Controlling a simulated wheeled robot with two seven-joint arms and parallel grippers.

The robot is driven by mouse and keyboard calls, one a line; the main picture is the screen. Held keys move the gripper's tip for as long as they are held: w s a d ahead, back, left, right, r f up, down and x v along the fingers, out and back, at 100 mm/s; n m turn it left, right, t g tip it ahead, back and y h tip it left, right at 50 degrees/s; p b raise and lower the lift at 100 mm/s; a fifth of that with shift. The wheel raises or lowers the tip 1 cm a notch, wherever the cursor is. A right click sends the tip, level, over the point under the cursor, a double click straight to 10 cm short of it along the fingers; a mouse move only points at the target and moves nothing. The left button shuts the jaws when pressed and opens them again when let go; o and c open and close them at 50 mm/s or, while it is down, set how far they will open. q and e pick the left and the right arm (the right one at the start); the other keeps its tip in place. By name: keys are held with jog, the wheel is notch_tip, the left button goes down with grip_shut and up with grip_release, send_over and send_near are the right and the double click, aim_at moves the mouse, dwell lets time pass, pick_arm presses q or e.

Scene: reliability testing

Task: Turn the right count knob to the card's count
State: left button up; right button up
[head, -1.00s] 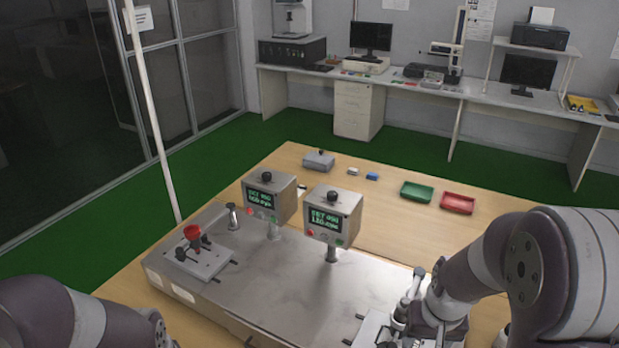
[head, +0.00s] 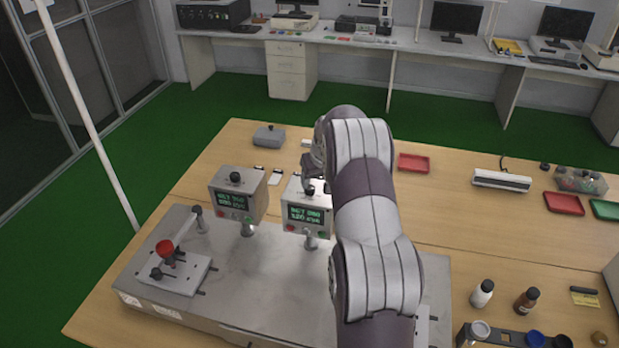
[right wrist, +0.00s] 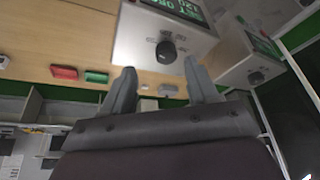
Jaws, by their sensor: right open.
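The right counter box (head: 292,225) stands on a post on the steel plate, with a lit green display too small to read surely. Its black knob (head: 309,190) is on top, partly crowded by my right gripper (head: 314,162) in the head view. In the right wrist view the knob (right wrist: 167,50) shows beyond and between the fingertips, apart from them. My right gripper (right wrist: 161,82) is open and empty there. The left counter box (head: 232,205) has a similar knob (head: 235,178). My left gripper is out of view. I cannot make out a count card.
A lever fixture with a red knob (head: 166,248) sits on the plate's left. A grey box (head: 269,137) and red tray (head: 413,163) lie behind. Bottles (head: 482,293) and a rack (head: 505,338) are at front right. My right arm hides the plate's middle right.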

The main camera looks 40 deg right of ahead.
aim_at(310, 188)
jog(key=w+f, duration=0.1)
jog(key=w+f+p, duration=0.1)
jog(key=f, duration=0.1)
jog(key=w+f, duration=0.1)
jog(key=shift+w+a+f, duration=0.15)
jog(key=shift+w+a, duration=0.1)
jog(key=shift+d+f, duration=0.1)
jog(key=shift+f, duration=0.05)
jog(key=shift+s+d, duration=0.25)
jog(key=shift+s, duration=0.3)
jog(key=shift+w+a, duration=0.2)
jog(key=shift+w, duration=0.1)
jog(key=c, duration=1)
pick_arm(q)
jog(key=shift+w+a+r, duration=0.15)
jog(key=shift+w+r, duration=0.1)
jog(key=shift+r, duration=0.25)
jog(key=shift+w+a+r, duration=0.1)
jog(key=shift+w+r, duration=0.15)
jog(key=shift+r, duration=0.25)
pick_arm(e)
jog(key=shift+d, duration=0.1)
jog(key=shift+c, duration=0.2)
